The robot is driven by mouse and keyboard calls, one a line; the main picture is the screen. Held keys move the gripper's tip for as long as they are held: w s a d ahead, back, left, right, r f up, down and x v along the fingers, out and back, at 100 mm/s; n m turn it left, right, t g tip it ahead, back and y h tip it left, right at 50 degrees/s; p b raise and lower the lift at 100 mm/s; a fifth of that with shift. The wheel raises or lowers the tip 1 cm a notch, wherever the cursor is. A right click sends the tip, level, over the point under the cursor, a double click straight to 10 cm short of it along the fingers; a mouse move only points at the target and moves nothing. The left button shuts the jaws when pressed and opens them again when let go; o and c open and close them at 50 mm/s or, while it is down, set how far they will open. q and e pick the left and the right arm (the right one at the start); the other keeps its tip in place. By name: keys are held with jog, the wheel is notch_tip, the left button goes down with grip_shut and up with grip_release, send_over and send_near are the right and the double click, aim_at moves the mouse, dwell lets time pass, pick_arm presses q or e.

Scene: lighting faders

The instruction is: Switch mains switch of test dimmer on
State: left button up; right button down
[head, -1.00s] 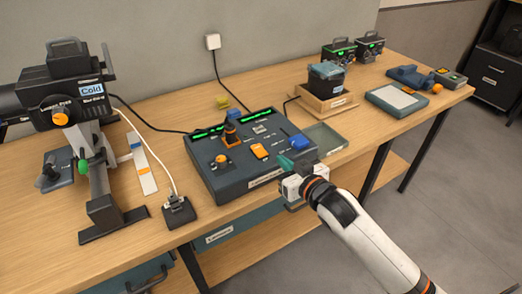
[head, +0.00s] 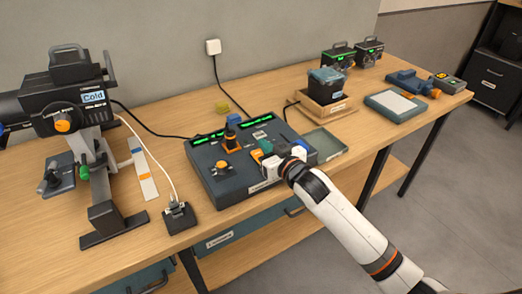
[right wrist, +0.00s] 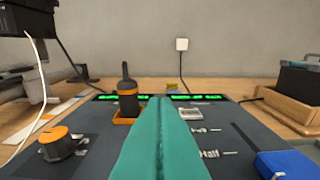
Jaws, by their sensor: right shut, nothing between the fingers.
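A dark console (head: 222,187) with green lit displays stands mid-table; it appears to be the dimmer. I cannot tell for sure which is the mains switch. My right gripper (head: 277,151) is shut and empty, low over the front right of the console beside the orange switch. In the right wrist view its teal fingers (right wrist: 160,135) hide the middle of the panel. My left gripper is not in view.
A black box (head: 180,217) with a white cord and a large lamp fixture (head: 75,95) stand to the left. The table's front edge is close.

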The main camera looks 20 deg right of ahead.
aim_at(261, 152)
jog(key=shift+x, duration=1.15)
notch_tip(261, 152, down, 3)
jog(key=shift+w+a+r, duration=0.1)
jog(key=shift+r, duration=0.1)
jog(key=shift+f, duration=0.7)
